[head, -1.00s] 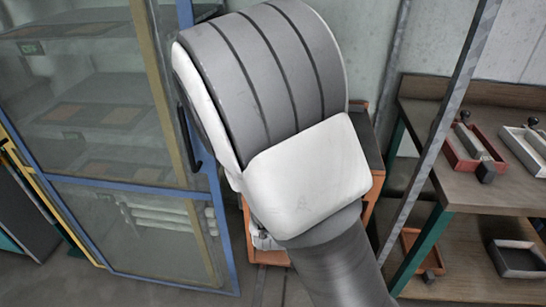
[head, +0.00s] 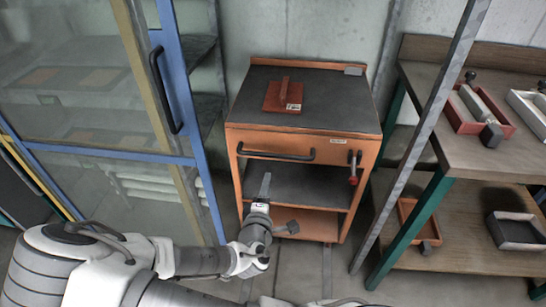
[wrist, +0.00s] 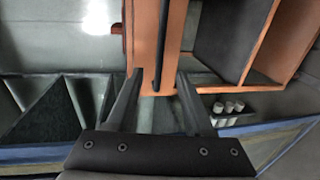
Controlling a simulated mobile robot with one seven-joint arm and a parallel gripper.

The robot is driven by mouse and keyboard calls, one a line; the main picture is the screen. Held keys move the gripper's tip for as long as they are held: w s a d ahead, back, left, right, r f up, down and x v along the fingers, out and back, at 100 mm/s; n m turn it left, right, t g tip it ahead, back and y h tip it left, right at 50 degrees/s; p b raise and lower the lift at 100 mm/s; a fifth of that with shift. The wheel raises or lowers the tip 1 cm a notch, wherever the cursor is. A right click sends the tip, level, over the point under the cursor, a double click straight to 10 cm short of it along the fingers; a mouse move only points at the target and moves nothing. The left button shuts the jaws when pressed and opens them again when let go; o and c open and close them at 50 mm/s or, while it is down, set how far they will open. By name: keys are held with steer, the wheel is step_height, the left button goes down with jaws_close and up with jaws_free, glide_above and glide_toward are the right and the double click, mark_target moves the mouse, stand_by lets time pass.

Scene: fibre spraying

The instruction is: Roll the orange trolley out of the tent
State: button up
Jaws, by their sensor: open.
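The orange trolley (head: 240,180) stands upright against the pale wall, with a dark top, an orange drawer front and open shelves below. A black bar handle (head: 277,155) runs across its front. My gripper (head: 272,208) is open and empty in front of the trolley, lower in the head view than the handle. In the wrist view my gripper's two fingers (wrist: 156,92) point at the trolley's orange front (wrist: 146,45). A dark bar, likely the handle (wrist: 163,45), lines up between the fingers; I cannot tell how far beyond them it is.
A red block with an upright grip (head: 283,96) lies on the trolley top. A blue-framed glazed door (head: 182,110) is close on the left. A slanted grey post (head: 425,135) and a wooden bench (head: 480,190) with trays stand on the right. Some floor in front is clear.

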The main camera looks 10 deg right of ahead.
mark_target(274, 157)
steer(key=b+x, duration=0.2)
steer(key=x, duration=1.4)
steer(key=shift+w+d+f+b, duration=0.15)
steer(key=shift+w+b, duration=0.1)
steer(key=shift+b, duration=0.15)
steer(key=shift+c, duration=0.2)
jaws_close()
stand_by(0.3)
